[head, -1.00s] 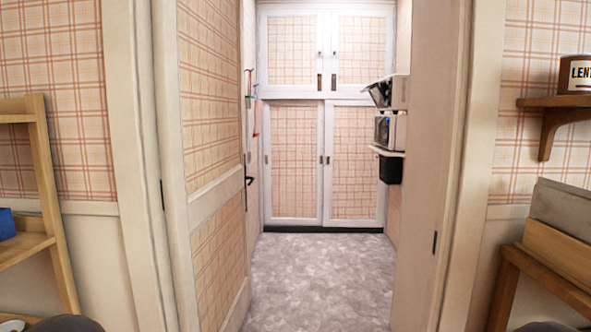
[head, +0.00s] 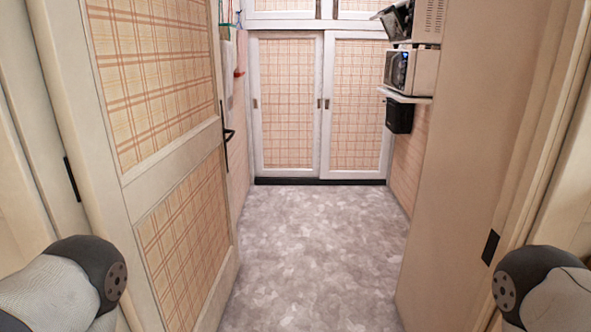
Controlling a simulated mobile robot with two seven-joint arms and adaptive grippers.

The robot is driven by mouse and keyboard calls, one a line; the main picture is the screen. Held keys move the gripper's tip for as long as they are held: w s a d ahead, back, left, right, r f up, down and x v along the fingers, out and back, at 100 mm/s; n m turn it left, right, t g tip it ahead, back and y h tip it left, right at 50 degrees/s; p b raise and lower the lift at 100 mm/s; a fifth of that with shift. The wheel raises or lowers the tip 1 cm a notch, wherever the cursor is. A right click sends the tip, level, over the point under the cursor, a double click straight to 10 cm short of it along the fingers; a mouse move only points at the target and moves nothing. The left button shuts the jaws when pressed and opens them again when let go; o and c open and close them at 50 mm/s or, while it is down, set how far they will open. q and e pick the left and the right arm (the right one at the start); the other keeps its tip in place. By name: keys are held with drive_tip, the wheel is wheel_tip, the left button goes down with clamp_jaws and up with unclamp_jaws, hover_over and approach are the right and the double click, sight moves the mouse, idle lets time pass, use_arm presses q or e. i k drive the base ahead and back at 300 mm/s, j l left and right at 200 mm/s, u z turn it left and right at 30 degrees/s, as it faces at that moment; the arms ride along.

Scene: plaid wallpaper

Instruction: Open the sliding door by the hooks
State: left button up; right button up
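At the far end of the room stand two white-framed sliding doors with plaid panels, a left sliding door (head: 287,103) and a right sliding door (head: 357,105). Both look shut. A small dark pull (head: 255,103) sits on the left door's outer edge. Two more small dark pulls (head: 322,103) show where the doors meet. I cannot make out their shape as hooks from here. My arms show only as rounded links at the lower left and lower right corners. Neither gripper is in view, and both arms are far from the sliding doors.
An open hinged door (head: 135,204) with a dark handle (head: 227,135) stands on the left. A microwave (head: 411,71) and a black bin (head: 399,115) hang on the right wall. The grey floor (head: 315,240) between is clear.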

sight(286, 68)
drive_tip(key=i, duration=4.95)
